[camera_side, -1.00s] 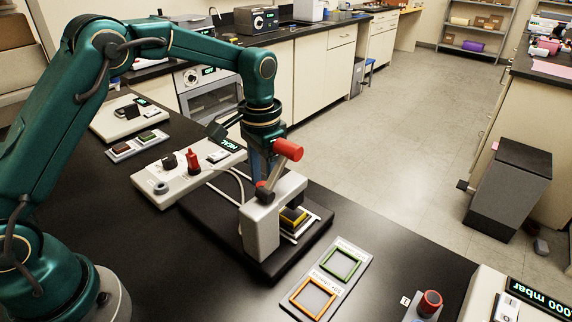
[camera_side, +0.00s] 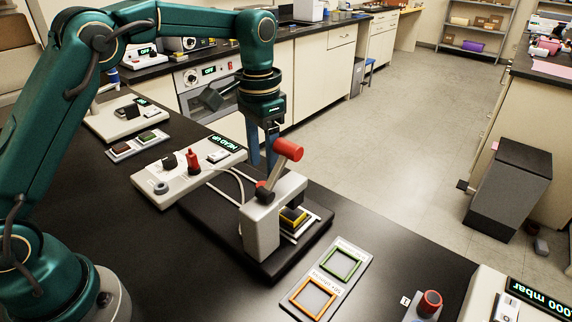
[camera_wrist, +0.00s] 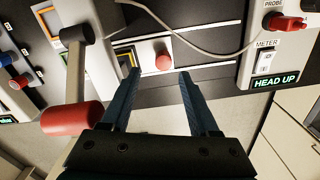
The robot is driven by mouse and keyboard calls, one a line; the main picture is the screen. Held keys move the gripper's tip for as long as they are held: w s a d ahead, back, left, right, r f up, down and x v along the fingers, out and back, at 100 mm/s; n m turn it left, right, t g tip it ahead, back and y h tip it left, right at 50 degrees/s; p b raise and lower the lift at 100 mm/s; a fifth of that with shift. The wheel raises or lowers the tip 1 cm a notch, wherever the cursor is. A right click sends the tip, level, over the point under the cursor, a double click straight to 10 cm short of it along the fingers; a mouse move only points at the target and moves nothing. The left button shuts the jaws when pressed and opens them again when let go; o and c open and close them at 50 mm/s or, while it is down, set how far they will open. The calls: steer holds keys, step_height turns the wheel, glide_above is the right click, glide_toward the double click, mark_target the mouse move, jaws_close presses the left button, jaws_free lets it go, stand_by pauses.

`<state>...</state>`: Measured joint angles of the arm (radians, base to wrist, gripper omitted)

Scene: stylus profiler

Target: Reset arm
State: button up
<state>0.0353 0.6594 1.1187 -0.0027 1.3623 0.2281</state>
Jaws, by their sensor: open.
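My gripper (camera_side: 263,150) is open and empty, raised in the air just behind the profiler's red-ended lever (camera_side: 288,150). In the wrist view the two blue fingers of my gripper (camera_wrist: 160,76) are spread apart, with nothing between them. The lever's red handle (camera_wrist: 72,118) lies left of the fingers there, apart from them. The grey profiler head (camera_side: 262,232) stands on a black base, with a yellow and black piece (camera_side: 293,217) under its arch. The controller display (camera_side: 224,146) reads HEAD UP, also legible in the wrist view (camera_wrist: 275,83).
A plate with green (camera_side: 342,264) and orange (camera_side: 313,299) square frames lies at the front right. A red-knobbed device (camera_side: 430,302) and a mbar readout (camera_side: 540,300) are at the right edge. A cable loops beside the profiler. Open floor lies beyond the bench.

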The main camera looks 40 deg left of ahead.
steer(key=shift+r, duration=0.35)
steer(key=s+r+t, duration=0.4)
steer(key=s+r, duration=0.5)
steer(key=r, duration=0.2)
steer(key=s+a+f+n+t, duration=0.1)
steer(key=s+f+n, duration=0.2)
steer(key=s+f, duration=0.4)
steer(key=s, duration=0.3)
steer(key=shift+a+t, duration=0.15)
steer(key=shift+t, duration=0.15)
